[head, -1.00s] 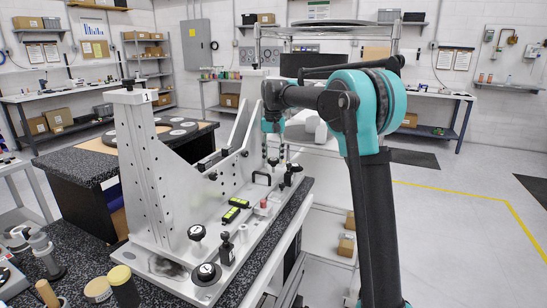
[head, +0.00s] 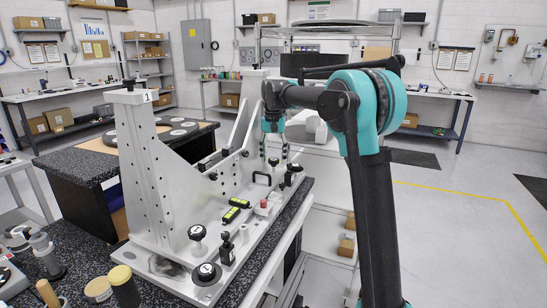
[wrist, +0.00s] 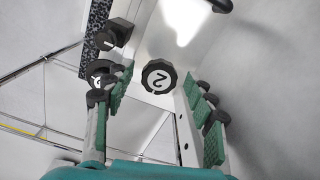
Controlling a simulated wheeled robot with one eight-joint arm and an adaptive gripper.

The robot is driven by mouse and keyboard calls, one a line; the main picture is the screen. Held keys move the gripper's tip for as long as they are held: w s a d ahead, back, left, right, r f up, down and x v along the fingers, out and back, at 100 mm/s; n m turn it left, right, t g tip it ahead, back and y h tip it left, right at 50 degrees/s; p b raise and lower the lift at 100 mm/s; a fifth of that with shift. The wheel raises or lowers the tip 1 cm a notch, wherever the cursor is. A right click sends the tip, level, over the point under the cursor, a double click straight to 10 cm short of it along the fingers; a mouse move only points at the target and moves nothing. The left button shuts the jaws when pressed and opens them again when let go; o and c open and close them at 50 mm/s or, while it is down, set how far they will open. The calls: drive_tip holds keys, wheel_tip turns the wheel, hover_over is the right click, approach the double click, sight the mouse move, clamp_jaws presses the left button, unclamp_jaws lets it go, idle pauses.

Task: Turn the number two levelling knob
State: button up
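The number two levelling knob (wrist: 158,76) is a round, dark, ridged knob with a white face marked "2". In the wrist view it shows between the two fingers of my gripper (wrist: 153,84), with a gap on each side. My gripper is open, with green pads facing inward, and nothing is held. In the head view my gripper (head: 274,157) points down over the far right end of the grey metal fixture (head: 170,205). The number two knob cannot be made out clearly there.
Another dark knob (wrist: 101,76) with a white face is partly behind the left finger. A black knob (wrist: 118,33) stands above it in the wrist view. In the head view, a black handle (head: 262,177), yellow-black levels (head: 236,203) and front knobs (head: 207,271) sit on the fixture base.

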sight(273, 159)
wheel_tip(273, 159, up, 12)
idle(0.8)
